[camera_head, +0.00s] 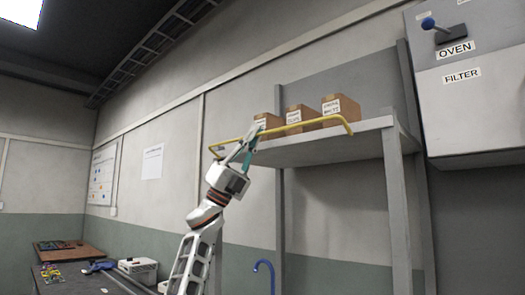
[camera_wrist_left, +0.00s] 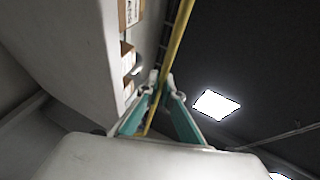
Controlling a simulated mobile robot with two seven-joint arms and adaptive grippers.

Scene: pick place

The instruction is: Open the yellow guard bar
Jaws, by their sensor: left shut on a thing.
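The yellow guard bar (camera_head: 300,123) runs along the front edge of the high grey shelf (camera_head: 325,146) in the head view, with bent ends at left and right. My left gripper (camera_head: 250,140) reaches up to the bar near its left end and is shut on it. In the left wrist view the yellow bar (camera_wrist_left: 178,45) passes down between the two teal fingers of my left gripper (camera_wrist_left: 159,90). The exact contact at the fingertips is small and partly hidden. My right gripper is not in view.
Three labelled cardboard boxes (camera_head: 302,118) stand on the shelf behind the bar. A grey OVEN/FILTER cabinet (camera_head: 470,100) with a blue-knobbed lever hangs at right. A shelf post (camera_head: 397,210) stands below the right end. A bench with white bins (camera_head: 138,268) is at lower left.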

